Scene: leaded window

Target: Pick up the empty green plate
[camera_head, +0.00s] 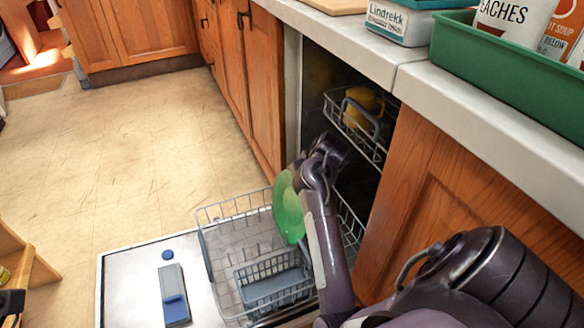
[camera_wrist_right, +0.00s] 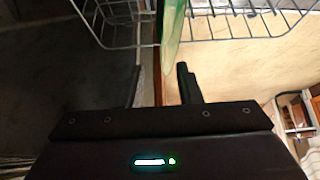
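The green plate (camera_head: 288,210) stands upright, somewhat tilted, at the lower dishwasher rack in the head view. I see no food on the part that shows. My right arm covers its right side. In the right wrist view the plate (camera_wrist_right: 174,35) shows almost edge-on, its near edge between the lines of the two fingers. My right gripper (camera_wrist_right: 160,74) is open, with gaps to the plate on both sides, and no contact shows. In the head view its fingers are hidden. A dark part at the lower left edge may be my left gripper (camera_head: 12,302); its fingers cannot be made out.
The lower rack (camera_head: 225,230) is pulled out over the open dishwasher door (camera_head: 130,285) and holds a grey basket (camera_head: 270,285). The upper rack (camera_head: 375,148) holds a yellow mug (camera_head: 362,99). Countertop (camera_head: 370,50) and green tray (camera_head: 500,75) lie above right.

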